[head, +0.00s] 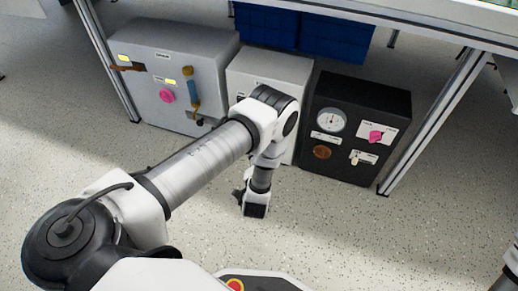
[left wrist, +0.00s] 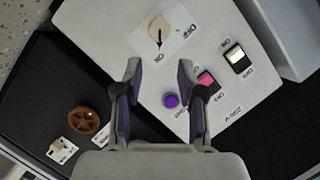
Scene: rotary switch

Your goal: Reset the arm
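In the left wrist view, a cream rotary switch (left wrist: 158,27) sits on a white panel (left wrist: 100,22) marked OFF and ON. Its dark pointer line faces the ON label between my fingers. My left gripper (left wrist: 159,66) is open and empty, its fingertips apart just below the switch in the picture. In the head view my left arm reaches across to the white box (head: 268,68) and hides most of its front. The fingers are hard to make out there. The right gripper is not in view; only a bit of that arm shows at the lower right edge.
The panel also has a purple button (left wrist: 171,100), a pink rocker (left wrist: 207,82) and a white rocker (left wrist: 237,58). A grey box (head: 180,50) stands left, a black box (head: 345,95) with gauge right. Table legs flank them. The floor in front is clear.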

